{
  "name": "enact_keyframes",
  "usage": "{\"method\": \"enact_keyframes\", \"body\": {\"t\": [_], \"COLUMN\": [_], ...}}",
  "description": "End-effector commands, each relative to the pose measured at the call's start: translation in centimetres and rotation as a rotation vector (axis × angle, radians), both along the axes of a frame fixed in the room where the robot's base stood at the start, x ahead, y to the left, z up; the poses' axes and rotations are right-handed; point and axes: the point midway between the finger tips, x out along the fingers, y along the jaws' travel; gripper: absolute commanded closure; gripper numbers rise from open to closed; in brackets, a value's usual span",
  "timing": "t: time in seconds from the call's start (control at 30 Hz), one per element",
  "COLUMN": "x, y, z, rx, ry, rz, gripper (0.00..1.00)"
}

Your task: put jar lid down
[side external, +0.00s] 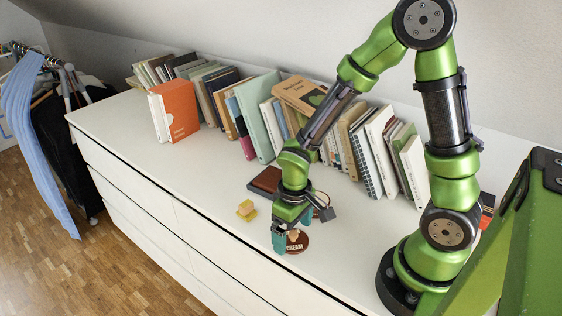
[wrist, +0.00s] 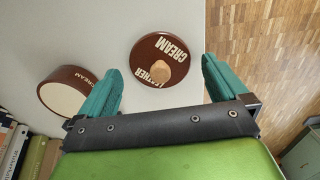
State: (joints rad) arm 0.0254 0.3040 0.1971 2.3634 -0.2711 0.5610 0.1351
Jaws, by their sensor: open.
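The jar lid is a round brown disc (wrist: 147,49) with white "LEATHER CREAM" lettering and a tan rounded knob (wrist: 162,71). It lies knob up on the white top near the front edge, and also shows in the side view (side external: 299,247). My gripper (wrist: 160,82) is open, its teal fingers spread on either side of the knob and not touching it. In the side view my gripper (side external: 281,240) is low, beside the lid. A brown round jar (wrist: 61,78) with a pale face stands left of my gripper in the wrist view.
The white dresser top (side external: 165,165) has free room at left. A row of books (side external: 215,95) stands along the wall. A small yellow object (side external: 246,210) and a dark brown flat item (side external: 265,181) lie near my gripper. The front edge drops to a wooden floor.

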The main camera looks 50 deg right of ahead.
Motion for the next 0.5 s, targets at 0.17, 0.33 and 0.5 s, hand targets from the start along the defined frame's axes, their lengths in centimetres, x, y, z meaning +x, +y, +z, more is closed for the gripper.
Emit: {"method": "enact_keyframes", "body": {"t": [0.17,0.33,0.5], "x": [0.1,0.2,0.1], "y": [0.0,0.0,0.0], "z": [3.2,7.0,9.9], "rx": [0.001,0.000,0.001], "ry": [-0.009,-0.010,-0.006], "rz": [-0.002,-0.001,-0.001], "gripper": [0.00,0.00,0.00]}}
